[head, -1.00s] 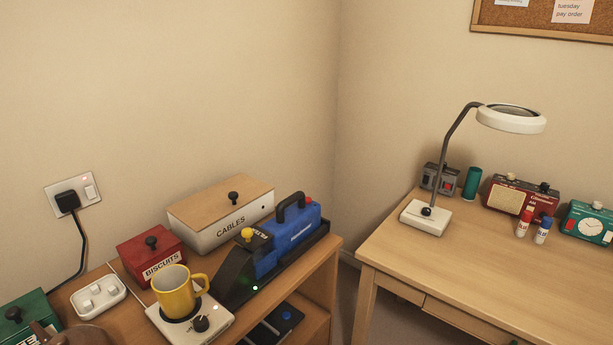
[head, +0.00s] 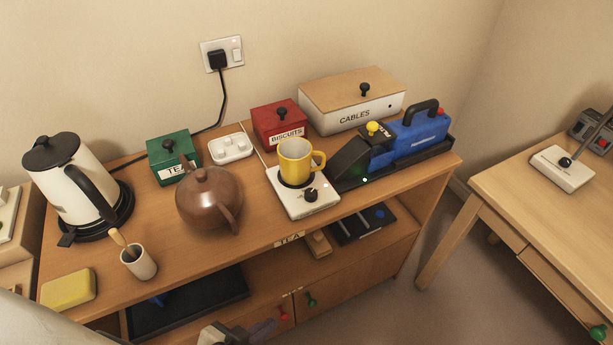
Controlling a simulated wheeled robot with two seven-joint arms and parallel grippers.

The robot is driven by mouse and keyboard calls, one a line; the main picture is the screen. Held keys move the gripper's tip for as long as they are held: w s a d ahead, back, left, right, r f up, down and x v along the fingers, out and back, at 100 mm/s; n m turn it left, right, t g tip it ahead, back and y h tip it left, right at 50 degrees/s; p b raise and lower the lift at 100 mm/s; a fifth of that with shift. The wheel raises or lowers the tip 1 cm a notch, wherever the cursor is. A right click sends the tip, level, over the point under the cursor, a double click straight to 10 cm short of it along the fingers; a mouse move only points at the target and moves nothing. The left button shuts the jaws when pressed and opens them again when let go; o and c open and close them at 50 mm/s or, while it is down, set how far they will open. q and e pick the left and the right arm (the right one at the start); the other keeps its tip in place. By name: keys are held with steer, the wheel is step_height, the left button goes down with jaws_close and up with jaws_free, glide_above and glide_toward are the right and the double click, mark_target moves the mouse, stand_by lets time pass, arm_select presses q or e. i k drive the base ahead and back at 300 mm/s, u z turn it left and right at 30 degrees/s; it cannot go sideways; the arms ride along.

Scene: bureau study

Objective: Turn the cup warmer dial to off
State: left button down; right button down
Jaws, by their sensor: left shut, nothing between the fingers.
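The cup warmer (head: 296,203) is a flat white unit on the wooden sideboard top, near its front edge. Its black dial (head: 310,195) is on the front part; I cannot tell which setting it points to. A yellow mug (head: 295,160) stands upright on the warmer's dark plate, handle to the right, just behind the dial. My left gripper (head: 268,328) shows at the bottom edge, below and in front of the sideboard top, shut and empty. It is well apart from the dial. My right gripper is not in view.
A brown teapot (head: 207,200) stands left of the warmer, and a blue vacuum (head: 420,130) in a black tray is close on its right. Clear wood lies in front of the teapot.

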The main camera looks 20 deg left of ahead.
mark_target(310, 194)
steer(key=u, duration=0.5)
steer(key=k, duration=1.05)
steer(key=z, duration=0.45)
steer(key=i, duration=1.4)
steer(key=u, duration=0.85)
